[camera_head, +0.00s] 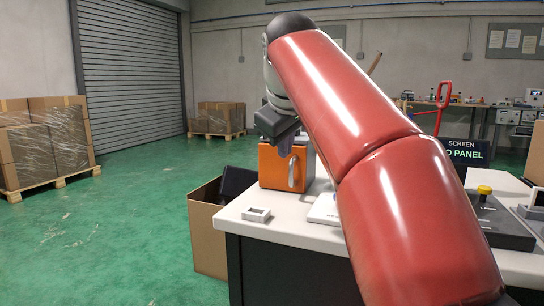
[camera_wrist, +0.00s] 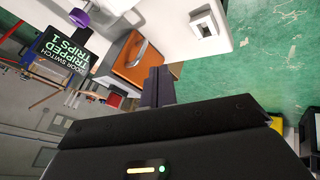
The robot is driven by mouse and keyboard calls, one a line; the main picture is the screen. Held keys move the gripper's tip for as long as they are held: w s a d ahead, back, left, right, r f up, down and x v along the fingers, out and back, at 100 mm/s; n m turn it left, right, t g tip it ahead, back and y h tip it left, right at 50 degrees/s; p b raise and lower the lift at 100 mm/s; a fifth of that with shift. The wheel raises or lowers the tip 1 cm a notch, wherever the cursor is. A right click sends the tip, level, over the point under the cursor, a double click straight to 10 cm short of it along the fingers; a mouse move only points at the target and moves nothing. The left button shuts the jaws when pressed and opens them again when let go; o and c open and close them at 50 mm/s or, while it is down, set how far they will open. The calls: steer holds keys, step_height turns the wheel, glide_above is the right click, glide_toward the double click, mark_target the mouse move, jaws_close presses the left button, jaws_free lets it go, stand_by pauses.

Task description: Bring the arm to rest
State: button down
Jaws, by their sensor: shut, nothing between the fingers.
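My red arm reaches up and forward across the head view. My gripper (camera_head: 284,142) hangs from its far end, in front of the upper left part of an orange machine box (camera_head: 280,171). In the wrist view my gripper (camera_wrist: 158,86) shows its dark fingers together with nothing held. The orange box (camera_wrist: 132,62) lies beyond the fingertips there. I cannot tell the exact gap between fingers and box.
A white worktop (camera_head: 290,232) carries a small pale tray (camera_head: 256,214) and a control unit with a yellow button (camera_head: 484,190). An open cardboard box (camera_head: 207,226) stands left of it. A screen (camera_wrist: 67,48) reads "DOOR SWITCH TRIPPED TRIPS 1".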

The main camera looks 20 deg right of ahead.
steer(key=s+f+m, duration=0.2)
steer(key=s+f, duration=0.5)
steer(key=f, duration=0.3)
steer(key=s+a+f+m+g+y, duration=0.1)
steer(key=s+f+m, duration=0.1)
steer(key=s+f, duration=0.6)
steer(key=s+a+f+m, duration=0.1)
steer(key=s+f, duration=0.6)
steer(key=f, duration=0.7)
steer(key=shift+s+m+g+y, duration=0.3)
steer(key=shift+s+m+y, duration=0.1)
steer(key=shift+m, duration=0.2)
